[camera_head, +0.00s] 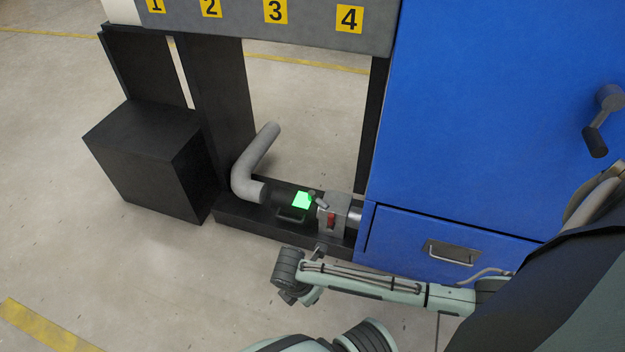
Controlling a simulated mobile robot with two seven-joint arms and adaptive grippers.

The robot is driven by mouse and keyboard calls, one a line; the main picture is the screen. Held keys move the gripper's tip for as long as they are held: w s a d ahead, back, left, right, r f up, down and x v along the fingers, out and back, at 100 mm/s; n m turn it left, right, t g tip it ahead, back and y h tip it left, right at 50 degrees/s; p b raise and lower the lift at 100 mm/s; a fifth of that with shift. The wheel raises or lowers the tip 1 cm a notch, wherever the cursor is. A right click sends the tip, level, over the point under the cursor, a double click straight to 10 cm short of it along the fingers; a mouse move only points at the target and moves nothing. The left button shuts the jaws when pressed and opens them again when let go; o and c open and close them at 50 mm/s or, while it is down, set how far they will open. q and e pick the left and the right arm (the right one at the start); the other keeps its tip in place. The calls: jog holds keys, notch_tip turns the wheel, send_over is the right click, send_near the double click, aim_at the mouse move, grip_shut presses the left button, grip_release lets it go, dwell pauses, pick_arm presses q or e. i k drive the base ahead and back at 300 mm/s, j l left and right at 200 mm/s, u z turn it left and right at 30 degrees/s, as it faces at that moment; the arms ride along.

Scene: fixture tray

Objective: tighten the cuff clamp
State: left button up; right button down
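A black cuff (285,197) joins a bent grey pipe (252,165) to a grey metal block (333,214) low on a black base frame. A bright green patch (302,200) shows on the cuff. A small lever (318,201) sits beside the patch; I cannot tell how tight the clamp is. The block has a red part on its front. My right arm comes in from the right, and its dark end (290,270) is in front of and below the cuff, apparently apart from it. The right gripper's fingers are not clear. My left gripper is not in view.
A blue cabinet (480,120) with a drawer (450,245) and a crank handle (603,120) stands at the right. A grey panel (240,25) numbered 1 to 4 is above. A black box (150,160) stands left. The floor in front is clear.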

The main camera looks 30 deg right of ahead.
aim_at(311, 195)
jog(key=i+l, duration=0.35)
jog(key=i, duration=0.15)
jog(key=i+l, duration=0.35)
jog(key=i, duration=0.1)
